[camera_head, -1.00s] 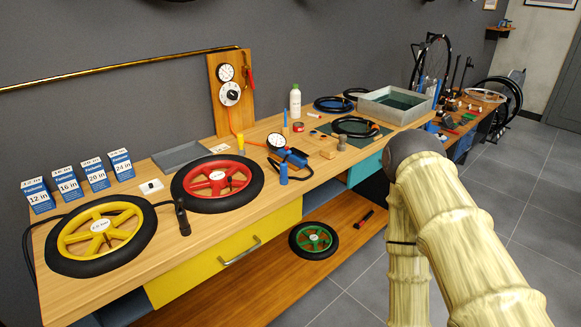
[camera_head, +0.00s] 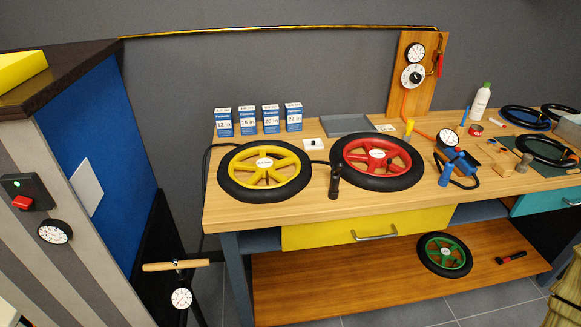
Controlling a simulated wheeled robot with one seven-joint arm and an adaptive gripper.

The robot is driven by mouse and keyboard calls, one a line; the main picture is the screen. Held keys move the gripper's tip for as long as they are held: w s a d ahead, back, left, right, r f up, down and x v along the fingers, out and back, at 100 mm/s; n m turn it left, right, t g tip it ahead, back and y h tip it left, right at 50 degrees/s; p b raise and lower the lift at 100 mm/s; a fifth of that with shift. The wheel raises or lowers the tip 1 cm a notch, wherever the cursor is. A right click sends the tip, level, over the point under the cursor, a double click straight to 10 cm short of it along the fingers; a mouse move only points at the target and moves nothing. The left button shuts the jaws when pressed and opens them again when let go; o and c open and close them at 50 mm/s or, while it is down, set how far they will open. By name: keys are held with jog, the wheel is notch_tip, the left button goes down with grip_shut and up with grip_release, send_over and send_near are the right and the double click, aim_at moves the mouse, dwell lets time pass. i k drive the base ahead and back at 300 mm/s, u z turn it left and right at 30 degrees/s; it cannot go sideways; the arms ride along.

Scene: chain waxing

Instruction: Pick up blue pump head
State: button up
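A blue tool with a black hose loop (camera_head: 461,161) lies on the right part of the workbench (camera_head: 290,211), beside a white-faced gauge (camera_head: 447,138). It looks like the blue pump head, though it is small. A short blue upright cylinder (camera_head: 445,176) stands at its front left. A black handheld fitting (camera_head: 334,183) stands between the yellow wheel (camera_head: 264,170) and the red wheel (camera_head: 376,160), with a black hose running behind the yellow wheel.
A floor pump with wooden handle (camera_head: 176,265) and gauge stands left of the bench, near a blue-sided cabinet (camera_head: 95,125). Numbered boxes (camera_head: 248,121) and a grey tray (camera_head: 346,125) line the back. A green wheel (camera_head: 445,254) lies on the lower shelf.

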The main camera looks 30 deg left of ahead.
aim_at(447, 172)
jog(key=z, duration=0.05)
jog(key=k, duration=0.6)
jog(key=u, duration=0.8)
jog(key=i, duration=1.3)
jog(key=z, duration=0.2)
